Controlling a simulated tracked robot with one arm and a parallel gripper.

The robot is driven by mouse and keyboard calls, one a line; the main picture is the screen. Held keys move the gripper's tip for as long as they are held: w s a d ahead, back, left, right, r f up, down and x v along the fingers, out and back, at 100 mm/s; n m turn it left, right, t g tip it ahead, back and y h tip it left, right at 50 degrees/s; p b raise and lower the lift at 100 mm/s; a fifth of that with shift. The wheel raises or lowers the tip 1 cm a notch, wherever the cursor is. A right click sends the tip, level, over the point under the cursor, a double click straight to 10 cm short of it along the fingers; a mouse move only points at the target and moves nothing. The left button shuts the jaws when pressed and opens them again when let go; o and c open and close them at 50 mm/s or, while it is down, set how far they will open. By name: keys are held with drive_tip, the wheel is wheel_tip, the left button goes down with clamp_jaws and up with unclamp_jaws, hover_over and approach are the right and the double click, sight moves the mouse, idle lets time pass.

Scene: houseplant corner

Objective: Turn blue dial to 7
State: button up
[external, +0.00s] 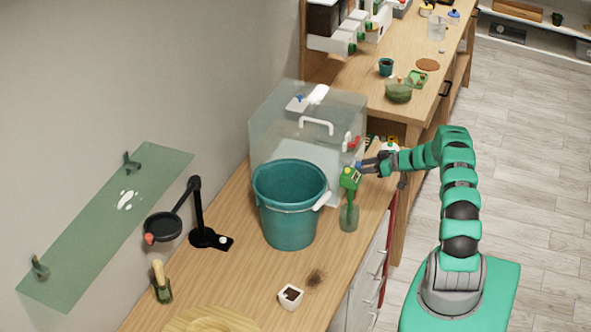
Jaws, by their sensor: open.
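A translucent box (310,115) with a white handle stands on the wooden counter. A small blue part (358,164) shows at its right side, just by my fingertips; it may be the blue dial, but it is too small to tell. No numbers can be read. My gripper (364,168) is open and points left at the box's right side, above and behind a green spray bottle (349,212). I cannot tell whether the fingers touch the blue part. Another small blue spot (299,98) shows on top of the box.
A teal bucket (289,215) stands in front of the box. Red parts (350,142) sit at the box's right edge, close to my gripper. The floor (535,130) at right is clear.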

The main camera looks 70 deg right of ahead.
drive_tip(key=b+v, duration=0.3)
drive_tip(key=v, duration=1)
drive_tip(key=shift+s, duration=0.3)
